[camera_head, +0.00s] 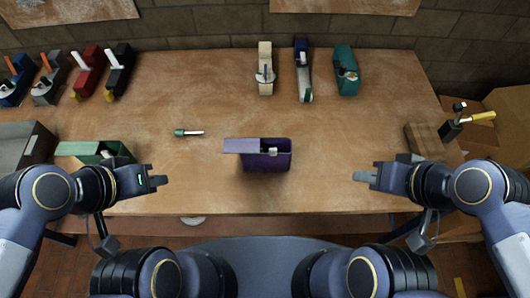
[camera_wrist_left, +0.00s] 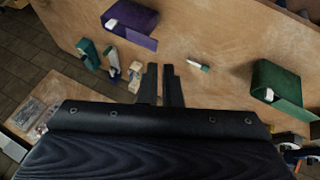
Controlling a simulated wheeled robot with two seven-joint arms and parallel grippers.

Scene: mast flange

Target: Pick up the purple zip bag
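The purple zip bag (camera_head: 252,161) stands near the front middle of the table, with a flat flap sticking out to its left and something pale inside. It also shows at the top of the left wrist view (camera_wrist_left: 136,34). My left gripper (camera_head: 160,181) is left of the bag, apart from it, near the table's front edge. In the left wrist view its fingers (camera_wrist_left: 161,72) have a narrow gap between them and hold nothing. My right gripper (camera_head: 360,176) is right of the bag, apart from it; its finger gap is not clear.
A green holder (camera_head: 85,149) stands by my left arm. A small green-handled tool (camera_head: 188,132) lies left of the bag. Several tools and holders line the table's back edge. A wooden block (camera_head: 425,140) is at the right. The table (camera_head: 350,130) is clear around the bag.

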